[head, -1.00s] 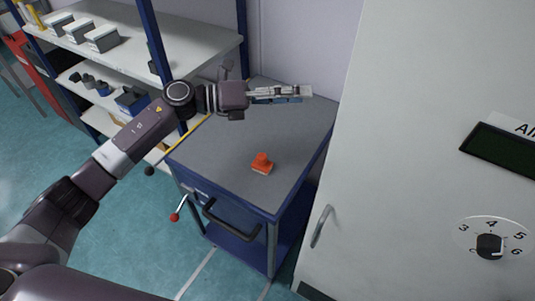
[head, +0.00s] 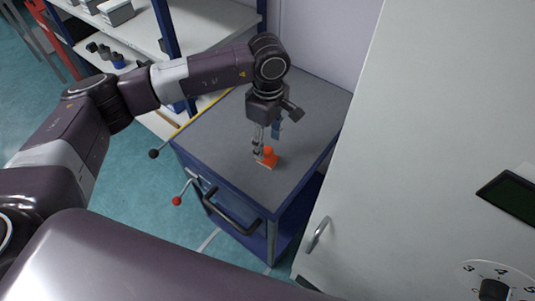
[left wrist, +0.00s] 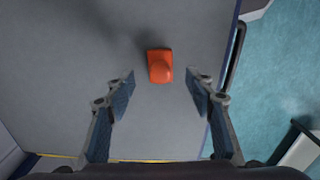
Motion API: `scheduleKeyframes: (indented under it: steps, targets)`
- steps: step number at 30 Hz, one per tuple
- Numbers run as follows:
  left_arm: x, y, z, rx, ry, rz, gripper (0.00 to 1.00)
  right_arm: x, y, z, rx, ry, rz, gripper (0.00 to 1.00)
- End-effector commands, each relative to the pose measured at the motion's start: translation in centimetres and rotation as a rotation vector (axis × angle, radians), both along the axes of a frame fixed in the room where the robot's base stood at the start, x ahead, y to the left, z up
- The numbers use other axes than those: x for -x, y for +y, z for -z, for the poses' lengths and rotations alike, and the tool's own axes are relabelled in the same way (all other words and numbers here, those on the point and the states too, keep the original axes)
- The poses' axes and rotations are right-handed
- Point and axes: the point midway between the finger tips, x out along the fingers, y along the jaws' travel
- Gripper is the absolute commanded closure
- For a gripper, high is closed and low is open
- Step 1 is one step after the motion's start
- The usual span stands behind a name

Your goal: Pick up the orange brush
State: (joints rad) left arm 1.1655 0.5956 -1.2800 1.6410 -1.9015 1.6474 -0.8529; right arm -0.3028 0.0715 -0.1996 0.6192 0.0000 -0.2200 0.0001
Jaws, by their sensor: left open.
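The orange brush (head: 270,158) rests on the grey top of the blue cart (head: 215,130). In the left wrist view the orange brush (left wrist: 160,66) lies a little beyond the fingertips, roughly centred between them. My left gripper (head: 264,150) points down over the cart, close to the brush, and partly covers it in the head view. In the left wrist view my left gripper (left wrist: 163,82) is open and empty, with one finger to each side. My right gripper is not in view.
A large white cabinet (head: 400,120) with a handle and a dial stands right of the cart. Shelves (head: 140,25) with boxes stand behind at the left. The cart has a black push handle (head: 232,212). The cart top around the brush is clear.

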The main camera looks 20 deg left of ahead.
Motion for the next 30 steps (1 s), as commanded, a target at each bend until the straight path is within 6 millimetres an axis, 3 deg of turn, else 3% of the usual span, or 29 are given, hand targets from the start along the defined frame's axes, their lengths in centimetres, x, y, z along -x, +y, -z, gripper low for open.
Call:
scheduleKeyframes:
  steps: [4,9,17,30]
  targets:
    - [0.3,0.2,1.9,0.0,0.004,-0.002,0.51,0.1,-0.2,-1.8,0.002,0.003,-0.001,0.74]
    - [0.2,0.1,3.9,0.002,0.001,-0.001,0.51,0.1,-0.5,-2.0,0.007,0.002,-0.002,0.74]
    - [0.1,0.1,4.2,0.003,0.0,-0.001,0.52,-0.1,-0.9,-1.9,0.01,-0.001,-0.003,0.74]
    - [0.1,0.1,4.1,0.003,0.0,-0.002,0.97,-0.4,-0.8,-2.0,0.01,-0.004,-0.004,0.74]
